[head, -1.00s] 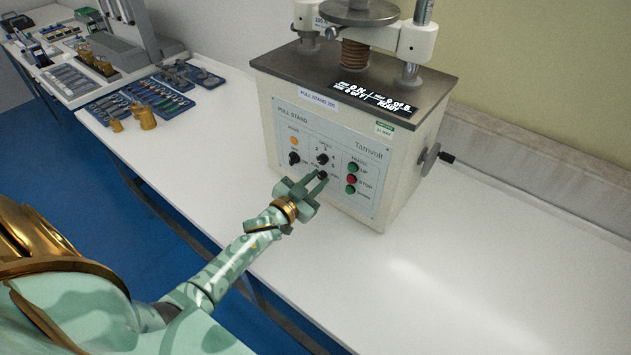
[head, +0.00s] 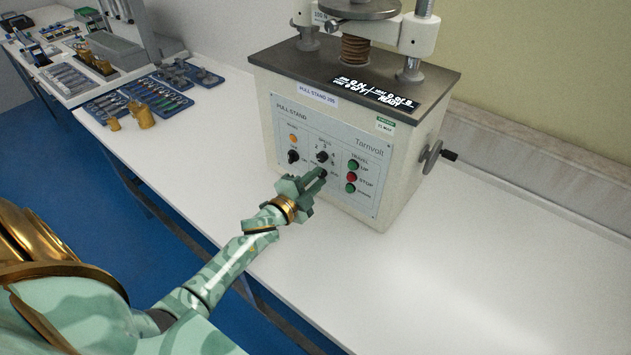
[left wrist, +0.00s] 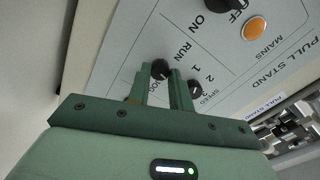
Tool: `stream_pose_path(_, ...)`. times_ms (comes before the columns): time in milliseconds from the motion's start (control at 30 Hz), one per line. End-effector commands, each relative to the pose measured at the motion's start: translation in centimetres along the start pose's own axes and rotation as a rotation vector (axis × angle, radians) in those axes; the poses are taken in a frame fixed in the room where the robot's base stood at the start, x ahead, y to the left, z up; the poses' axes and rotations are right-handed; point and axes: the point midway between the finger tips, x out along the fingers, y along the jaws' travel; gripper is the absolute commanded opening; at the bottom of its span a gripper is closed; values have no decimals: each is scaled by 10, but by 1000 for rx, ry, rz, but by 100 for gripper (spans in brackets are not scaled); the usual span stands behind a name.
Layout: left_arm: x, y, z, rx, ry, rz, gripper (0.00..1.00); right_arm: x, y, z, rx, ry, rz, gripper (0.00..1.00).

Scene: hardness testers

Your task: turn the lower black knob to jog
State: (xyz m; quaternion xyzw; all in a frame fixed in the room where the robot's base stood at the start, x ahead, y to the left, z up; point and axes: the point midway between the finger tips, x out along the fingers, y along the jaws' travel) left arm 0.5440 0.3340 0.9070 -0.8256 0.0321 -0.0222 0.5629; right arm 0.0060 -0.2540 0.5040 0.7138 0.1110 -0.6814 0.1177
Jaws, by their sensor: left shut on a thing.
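The pull stand (head: 345,150) is a cream machine with a grey control panel. The lower black knob, marked RUN and JOG in the left wrist view (left wrist: 160,69), sits below the speed knob (head: 322,156). My left gripper (head: 319,174) is at the lower knob, its fingers shut on it from either side. The fingers hide most of the knob in the head view. In the left wrist view my left gripper (left wrist: 164,75) has its tips at the knob. I cannot tell which label the knob points at. My right gripper is not in view.
The mains knob (head: 293,156) is left of the fingers, and the green and red travel buttons (head: 352,177) are close on the right. The speed knob is just above. A crank (head: 434,157) sticks out on the machine's right side. The white bench (head: 440,270) in front is clear.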

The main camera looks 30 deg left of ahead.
Motion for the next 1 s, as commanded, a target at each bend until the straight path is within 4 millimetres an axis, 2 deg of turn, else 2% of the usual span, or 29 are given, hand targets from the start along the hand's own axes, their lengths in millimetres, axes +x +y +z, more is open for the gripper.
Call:
stream_pose_path(500,-1,4,1,427,1,4,0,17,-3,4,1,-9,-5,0)
stream_pose_path(1000,-1,4,0,584,1,5,0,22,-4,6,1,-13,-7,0)
